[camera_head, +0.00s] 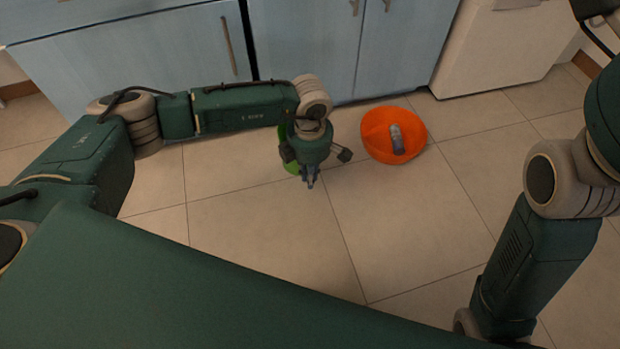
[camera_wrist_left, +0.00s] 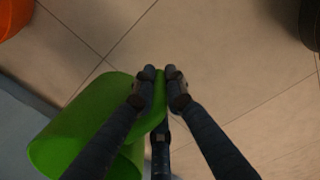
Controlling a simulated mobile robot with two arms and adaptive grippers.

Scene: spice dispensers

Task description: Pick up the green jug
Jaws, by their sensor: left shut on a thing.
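The green jug (camera_wrist_left: 60,140) shows large in the left wrist view, at the lower left, partly behind my gripper's fingers. In the head view only slivers of the green jug (camera_head: 291,165) show behind my left gripper (camera_head: 311,180), above the tiled floor area. In the left wrist view the fingers of my left gripper (camera_wrist_left: 157,88) are closed together on a green part at the jug's right side, likely its handle. My right arm (camera_head: 520,245) shows at the right of the head view, but its gripper is out of view.
An orange bowl (camera_head: 371,134) with a small grey-purple object (camera_head: 397,139) in it sits right of my left gripper. Blue cabinets (camera_head: 310,45) and a white appliance (camera_head: 500,45) stand behind. The tiled floor (camera_head: 400,220) in front is clear.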

